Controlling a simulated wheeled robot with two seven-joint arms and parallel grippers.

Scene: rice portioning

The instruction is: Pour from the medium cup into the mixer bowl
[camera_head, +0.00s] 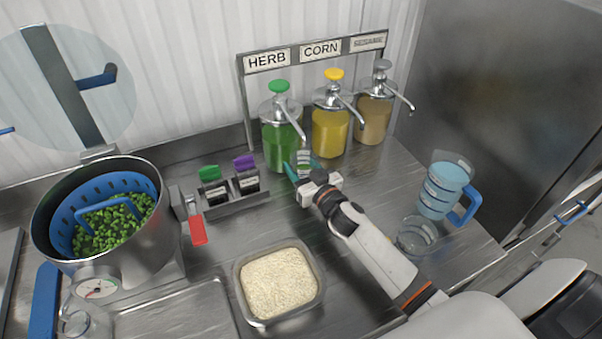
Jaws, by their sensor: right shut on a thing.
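My right gripper (301,181) reaches to the dispensers and is shut on a small clear cup (305,158) in front of the green herb bottle, near its spout. The cup looks upright, with a green tint low in it; its contents are too small to make out. I cannot tell for sure that it is the medium cup. A clear round vessel (416,236) stands on the counter right of my right arm; I cannot tell whether it is the mixer bowl. My left gripper is not in view.
Herb (281,138), corn (330,130) and sesame (373,118) dispensers stand at the back. A blue-handled measuring jug (445,188) stands right. A steel pot (140,245) with green peas is left, a rice pan (318,262) front centre. Front-left holds an empty tray (170,312).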

